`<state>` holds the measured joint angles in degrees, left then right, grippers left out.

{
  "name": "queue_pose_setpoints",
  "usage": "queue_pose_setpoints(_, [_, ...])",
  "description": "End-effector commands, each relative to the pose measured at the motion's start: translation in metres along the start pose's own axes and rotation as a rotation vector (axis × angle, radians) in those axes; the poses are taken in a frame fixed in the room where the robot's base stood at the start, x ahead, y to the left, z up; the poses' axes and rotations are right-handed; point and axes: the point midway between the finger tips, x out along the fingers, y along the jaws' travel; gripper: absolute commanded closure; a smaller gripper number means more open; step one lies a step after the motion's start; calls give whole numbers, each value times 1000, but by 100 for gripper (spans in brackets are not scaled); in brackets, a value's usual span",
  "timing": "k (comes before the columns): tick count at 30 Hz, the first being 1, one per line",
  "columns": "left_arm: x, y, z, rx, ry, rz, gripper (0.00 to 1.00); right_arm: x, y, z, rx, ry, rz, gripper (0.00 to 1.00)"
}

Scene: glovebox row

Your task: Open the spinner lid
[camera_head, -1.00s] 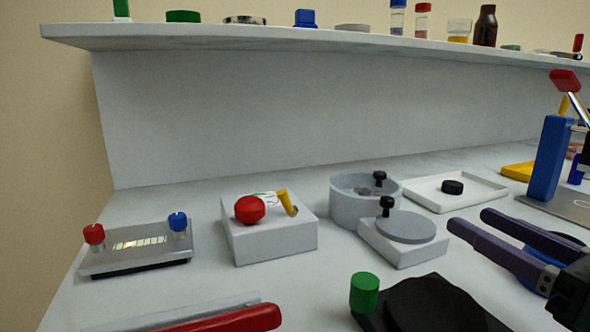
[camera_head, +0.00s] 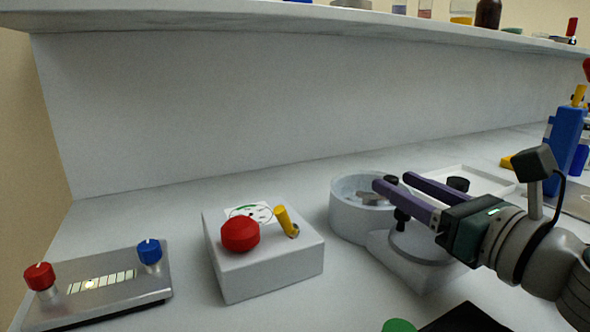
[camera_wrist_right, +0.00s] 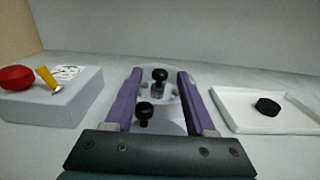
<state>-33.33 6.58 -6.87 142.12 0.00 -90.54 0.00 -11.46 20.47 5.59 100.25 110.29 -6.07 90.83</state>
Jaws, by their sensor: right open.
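The spinner is a round grey bowl (camera_head: 347,222) with a light block (camera_head: 398,266) joined to its front. A grey disc-shaped lid (camera_head: 427,253) with a black knob (camera_head: 401,216) lies on the block. A second black knob stands at the bowl; it also shows in the right wrist view (camera_wrist_right: 160,75). My right gripper (camera_head: 390,181) is open, with purple fingers above the block and tips over the bowl. In the right wrist view, the front knob (camera_wrist_right: 144,113) shows between the fingers, nearer the left one. I cannot tell whether they touch it. Fingers hide part of the bowl and lid.
A white box with a red button (camera_head: 240,235) and yellow lever stands left of the spinner. A white tray (camera_wrist_right: 230,112) with a black puck lies right of it. A metal panel (camera_head: 110,300) is at front left. A shelf (camera_head: 200,20) overhangs behind.

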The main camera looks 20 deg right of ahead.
Motion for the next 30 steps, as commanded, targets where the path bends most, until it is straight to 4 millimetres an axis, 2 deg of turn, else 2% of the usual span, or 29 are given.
queue_pose_setpoints(3, [0, -1, 0, 3, -1, -2, 100, 16, 0, 0, 0, -1, 0, 45])
queue_pose_setpoints(6, [0, -1, 0, 5, -1, -4, 100, 24, 0, 0, 0, -1, 0, 45])
queue_pose_setpoints(17, [0, -2, 0, 9, -1, -7, 100, 29, 0, 0, 0, 1, 0, 45])
queue_pose_setpoints(30, [0, -2, 0, 6, 0, -5, 100, 28, 0, 0, 0, 0, 0, 94])
